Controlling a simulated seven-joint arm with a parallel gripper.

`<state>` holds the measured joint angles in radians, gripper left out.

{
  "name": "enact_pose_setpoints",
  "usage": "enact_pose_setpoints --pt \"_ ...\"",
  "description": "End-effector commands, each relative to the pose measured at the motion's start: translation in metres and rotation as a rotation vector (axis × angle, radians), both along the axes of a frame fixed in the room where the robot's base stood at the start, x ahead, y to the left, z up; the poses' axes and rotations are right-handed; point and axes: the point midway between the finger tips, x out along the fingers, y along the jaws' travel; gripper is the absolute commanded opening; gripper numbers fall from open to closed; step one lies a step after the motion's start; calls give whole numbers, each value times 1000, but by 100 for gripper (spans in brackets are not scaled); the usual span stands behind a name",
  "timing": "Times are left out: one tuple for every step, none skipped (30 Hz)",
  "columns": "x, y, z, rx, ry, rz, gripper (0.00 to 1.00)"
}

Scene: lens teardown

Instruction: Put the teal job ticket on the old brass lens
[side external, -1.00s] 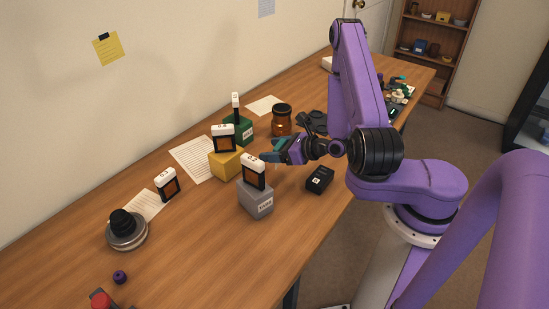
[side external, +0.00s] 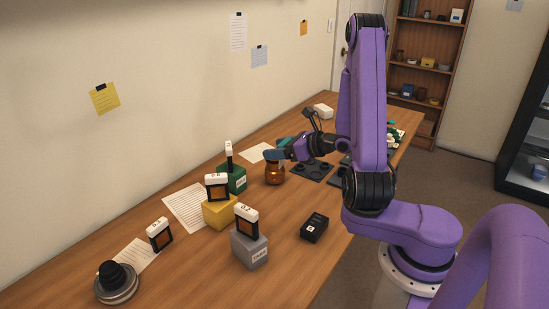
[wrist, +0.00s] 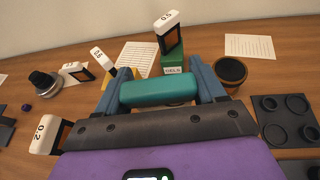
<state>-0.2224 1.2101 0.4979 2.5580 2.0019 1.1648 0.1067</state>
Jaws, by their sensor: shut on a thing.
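My gripper (wrist: 163,88) is shut on a teal bar-shaped piece, the teal job ticket (wrist: 158,92), held crosswise between its blue fingers. In the side external view my gripper (side external: 275,154) is above the table, overlapping the top of an amber-brown round jar-like object (side external: 275,174). In the wrist view this object (wrist: 230,70) shows a dark round top just right of the right finger. I cannot tell whether it touches my gripper.
Label-topped framed plates stand on green (side external: 232,178), yellow (side external: 219,211) and grey (side external: 249,248) blocks. Another plate (side external: 160,235) stands by paper. A small black box (side external: 314,227) lies right of the grey block. A dark ringed tray (wrist: 288,122) lies right of my gripper.

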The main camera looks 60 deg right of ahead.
Motion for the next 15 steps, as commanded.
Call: enact_pose_setpoints --pt "-1 -11 12 -10 -4 -15 40" --pt "-2 -16 18 -11 -3 -23 40" --pt "-3 -22 25 -12 -1 -32 40" --pt "-4 -26 30 -13 0 -40 40" --pt "-5 -31 35 -16 2 -48 40" --pt "-7 -35 41 -17 5 -57 40" --pt "-8 -39 45 -18 6 -64 40" --pt "-9 -42 48 -19 10 -72 40" --pt "-11 -46 53 -20 12 -81 40" --pt "-12 -48 56 -22 13 -85 40" --pt "-13 -50 58 -22 15 -91 40" --pt "-14 -53 61 -23 17 -99 40" --pt "-15 -55 63 -24 18 -103 40" --pt "-15 -56 64 -23 19 -106 40" --pt "-16 -57 65 -24 20 -108 40"
